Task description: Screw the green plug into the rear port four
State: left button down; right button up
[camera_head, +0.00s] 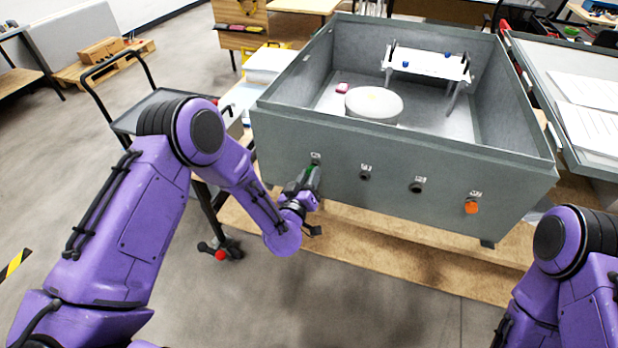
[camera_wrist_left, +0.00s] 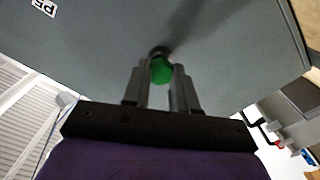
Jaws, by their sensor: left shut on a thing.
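The green plug (camera_wrist_left: 161,70) is between the two fingers of my left gripper (camera_wrist_left: 160,82), which is shut on it. In the wrist view the plug's far end meets a dark round port (camera_wrist_left: 157,52) in the grey wall. In the head view my left gripper (camera_head: 309,180) is at the leftmost port (camera_head: 316,160) of the grey housing's near wall (camera_head: 400,160), with a sliver of green plug (camera_head: 312,169) showing. How deep the plug sits is hidden. Only part of my right arm shows at lower right; its gripper is out of view.
Two dark ports (camera_head: 365,175) (camera_head: 416,186) and an orange plug (camera_head: 472,206) follow to the right along the same wall. The open housing holds a white round part (camera_head: 374,104) and a raised plate (camera_head: 428,64). A black cart (camera_head: 165,105) stands left.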

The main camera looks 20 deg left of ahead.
pick_arm(q)
jog(key=shift+w, duration=0.4)
dwell(0.3)
jog(key=c, duration=1.8)
grip_release()
grip_shut()
jog(key=m+b, duration=0.2)
jog(key=m, duration=1)
